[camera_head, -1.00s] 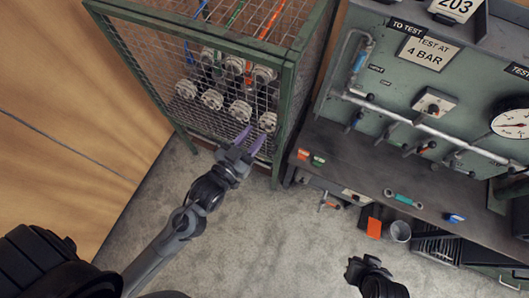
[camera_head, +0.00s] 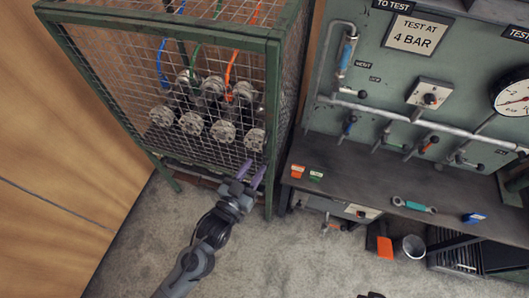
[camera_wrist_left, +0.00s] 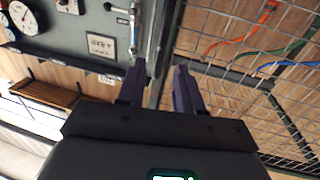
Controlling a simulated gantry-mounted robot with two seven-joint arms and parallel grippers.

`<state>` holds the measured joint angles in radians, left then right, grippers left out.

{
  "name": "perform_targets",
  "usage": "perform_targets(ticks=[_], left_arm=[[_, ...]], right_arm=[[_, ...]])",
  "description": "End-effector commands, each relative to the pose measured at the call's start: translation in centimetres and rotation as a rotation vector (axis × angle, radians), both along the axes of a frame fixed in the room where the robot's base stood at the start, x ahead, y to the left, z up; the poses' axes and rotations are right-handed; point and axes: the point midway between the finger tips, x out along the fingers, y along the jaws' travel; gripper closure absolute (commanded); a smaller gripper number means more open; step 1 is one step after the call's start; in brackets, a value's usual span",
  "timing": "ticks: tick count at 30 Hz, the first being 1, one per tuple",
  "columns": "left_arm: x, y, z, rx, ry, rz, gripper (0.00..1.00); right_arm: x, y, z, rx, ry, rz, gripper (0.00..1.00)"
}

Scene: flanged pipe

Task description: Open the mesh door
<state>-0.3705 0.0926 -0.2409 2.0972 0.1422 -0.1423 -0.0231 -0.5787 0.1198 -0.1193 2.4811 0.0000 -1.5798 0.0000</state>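The mesh door (camera_head: 125,85) is the wire front of a green-framed cage and looks shut. Its right frame post (camera_head: 272,95) runs down beside my left gripper. My left gripper (camera_head: 255,171) has its two purple fingers apart, at the lower right of the door. In the left wrist view the fingers (camera_wrist_left: 160,80) are spread, with a green post (camera_wrist_left: 157,60) seen between them and mesh (camera_wrist_left: 235,95) to the right. I cannot tell whether they touch the post. I see no clear door handle. Only a dark sliver of my right gripper (camera_head: 371,295) shows at the bottom edge.
Flanged pipe ends (camera_head: 222,130) and coloured hoses (camera_head: 196,65) are inside the cage. A grey bin (camera_head: 410,247) sits below. The floor (camera_head: 310,265) in front is clear.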

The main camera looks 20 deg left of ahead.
Motion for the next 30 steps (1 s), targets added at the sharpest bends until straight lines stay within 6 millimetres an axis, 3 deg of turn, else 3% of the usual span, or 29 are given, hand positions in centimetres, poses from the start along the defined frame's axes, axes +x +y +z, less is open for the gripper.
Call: perform_targets(ticks=[6,12,26,30], left_arm=[[3.7,-0.4,0.0,0.0,-0.002,0.0,0.65],[5.9,-0.7,0.0,0.0,0.0,0.0,0.65],[6.9,-0.8,0.0,-0.001,0.001,0.0,0.65],[6.8,-0.8,0.0,-0.001,0.001,0.0,0.83]], right_arm=[[0.0,0.1,-0.3,0.002,0.001,-0.001,1.0],[-0.1,0.1,-0.5,0.003,0.003,-0.001,1.0],[-0.1,0.1,-0.6,0.001,0.003,0.001,1.0],[-0.1,0.0,-0.6,-0.001,0.003,0.002,1.0]])
